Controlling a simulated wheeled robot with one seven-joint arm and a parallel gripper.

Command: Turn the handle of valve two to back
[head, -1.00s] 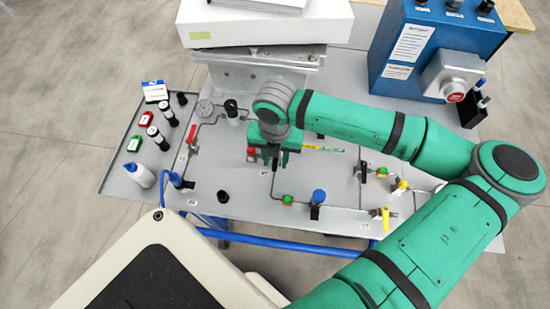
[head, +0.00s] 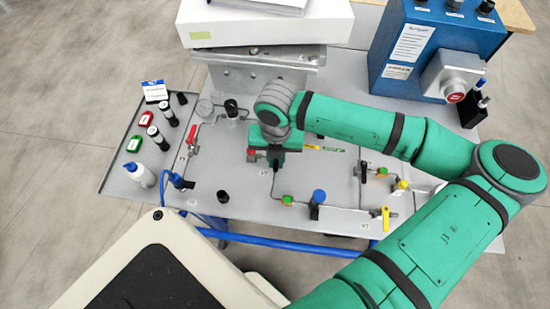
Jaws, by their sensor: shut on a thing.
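My gripper (head: 275,160) is over the middle of the grey panel (head: 235,180), pointing down. It is shut on a valve's handle, which the green gripper body mostly hides. The label by this valve is too small to read, so I cannot confirm its number. The exact angle of the handle cannot be told. A pipe runs from under the gripper toward the front of the panel.
A red-handled valve (head: 192,138) stands to the left, and a blue-knobbed valve (head: 318,197) to the front right. Yellow-handled valves (head: 385,217) are at the right. A blue box (head: 425,50) stands at the back right.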

